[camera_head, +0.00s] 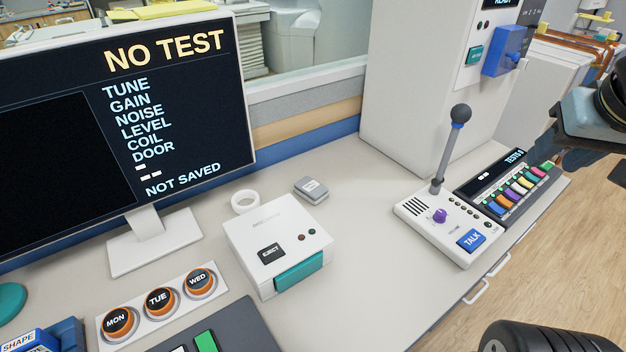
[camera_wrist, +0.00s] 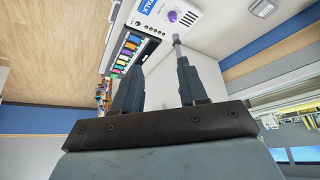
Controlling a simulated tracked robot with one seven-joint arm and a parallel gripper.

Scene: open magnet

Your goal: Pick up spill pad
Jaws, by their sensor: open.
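I cannot pick out a spill pad for certain in either view. A flat yellow item (camera_head: 165,8) shows at the top of the head view, above the monitor's top edge; I cannot tell whether it is the pad. My gripper (camera_wrist: 160,66) is open in the wrist view, its two dark fingers apart with nothing between them. It points toward the desk area by the talk box (camera_wrist: 183,16), which also shows in the head view (camera_head: 421,215). In the head view my arm enters at the right edge, and the fingers are not clear there.
The monitor (camera_head: 190,110) stands at the left of the desk. A white eject box (camera_head: 262,235), a roll of white tape (camera_head: 245,201) and a small grey block (camera_head: 311,189) are mid-desk. The coloured-button console (camera_head: 515,190) is at the right. Bare desk (camera_head: 370,260) lies between them.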

